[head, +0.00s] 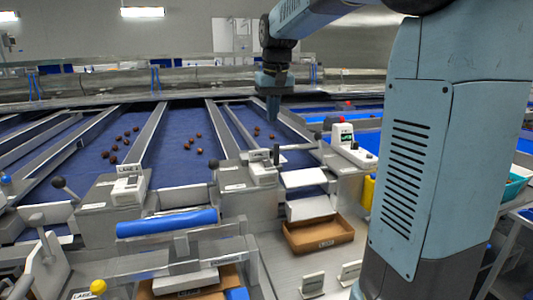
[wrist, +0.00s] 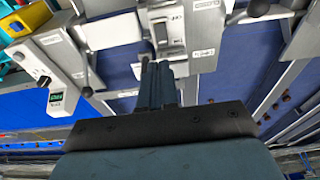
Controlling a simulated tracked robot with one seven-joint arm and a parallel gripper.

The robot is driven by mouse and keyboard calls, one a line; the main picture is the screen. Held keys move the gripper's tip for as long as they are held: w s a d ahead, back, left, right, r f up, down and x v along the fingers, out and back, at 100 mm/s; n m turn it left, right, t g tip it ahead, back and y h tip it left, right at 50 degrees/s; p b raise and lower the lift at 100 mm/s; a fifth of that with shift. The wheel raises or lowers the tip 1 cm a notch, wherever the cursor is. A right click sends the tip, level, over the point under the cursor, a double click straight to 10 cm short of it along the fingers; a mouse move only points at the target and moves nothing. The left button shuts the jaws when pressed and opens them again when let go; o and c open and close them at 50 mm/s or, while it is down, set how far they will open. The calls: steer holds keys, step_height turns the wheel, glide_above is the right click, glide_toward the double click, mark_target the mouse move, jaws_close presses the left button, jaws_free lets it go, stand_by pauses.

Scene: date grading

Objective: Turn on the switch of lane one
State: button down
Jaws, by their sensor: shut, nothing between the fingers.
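A light grey switch box (head: 262,172) stands on the metal housing between two blue lanes, near the middle of the head view. Its label is too small to read surely. The box fills the top middle of the wrist view, with a dark rocker switch (wrist: 161,32) on its face. My gripper (head: 273,118) hangs above and behind this box, pointing down. In the wrist view my gripper (wrist: 157,66) has its fingers together, with the tips just short of the box in the picture. Nothing is between them. Whether they touch the box is unclear. Which way the rocker is set cannot be told.
Another switch box, labelled with a lane number (head: 128,186), stands to the left. A white control box with a green display (head: 343,137) stands to the right. Dark-knobbed levers (head: 59,183) stick up nearby. Dates (head: 112,155) lie on the blue belts. A cardboard tray (head: 318,236) is in front.

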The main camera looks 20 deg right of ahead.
steer(key=w, duration=0.3)
glide_toward(266, 160)
steer(key=f, duration=0.2)
steer(key=w+f, duration=0.1)
steer(key=f, duration=0.3)
steer(key=shift+w+d+f, duration=0.1)
steer(key=shift+w+f, duration=0.15)
steer(key=shift+f, duration=0.15)
